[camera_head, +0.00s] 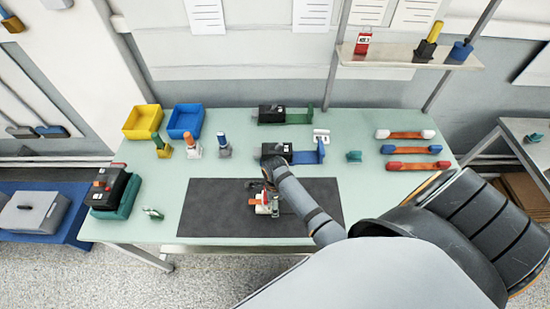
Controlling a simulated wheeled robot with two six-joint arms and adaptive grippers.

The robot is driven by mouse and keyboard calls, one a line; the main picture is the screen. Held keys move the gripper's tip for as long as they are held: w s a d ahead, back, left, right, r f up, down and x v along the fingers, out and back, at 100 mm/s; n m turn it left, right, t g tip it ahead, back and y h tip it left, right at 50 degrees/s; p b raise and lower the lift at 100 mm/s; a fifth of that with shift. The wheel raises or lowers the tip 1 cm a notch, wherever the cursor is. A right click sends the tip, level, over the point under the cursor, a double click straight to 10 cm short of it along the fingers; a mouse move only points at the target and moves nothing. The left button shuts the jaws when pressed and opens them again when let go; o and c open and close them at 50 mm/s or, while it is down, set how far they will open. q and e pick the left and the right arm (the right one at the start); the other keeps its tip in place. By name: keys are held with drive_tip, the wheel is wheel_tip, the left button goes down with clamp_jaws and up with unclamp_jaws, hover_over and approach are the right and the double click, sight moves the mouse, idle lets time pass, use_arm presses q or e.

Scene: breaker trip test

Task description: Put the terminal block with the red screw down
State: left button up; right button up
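A small white block with a red-orange part (262,203) is on or just above the dark mat (210,215), near the mat's middle. It looks like the terminal block with the red screw, but the screw is too small to make out. My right arm comes in from the right, and my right gripper (267,190) is right at this block. The arm's wrist hides much of the gripper, so I cannot tell whether its fingers are closed on the block or whether the block touches the mat. My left gripper is not in view.
Breakers on a green base (285,118) and a blue base (305,157) stand behind the mat. A yellow bin (142,122) and a blue bin (186,121) are at back left. Several handled tools stand before them. Coloured leads (410,150) lie at right. The mat's left part is clear.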

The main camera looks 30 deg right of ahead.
wheel_tip(320, 180, up, 12)
drive_tip(key=b, duration=0.1)
drive_tip(key=shift+b, duration=0.4)
idle(0.4)
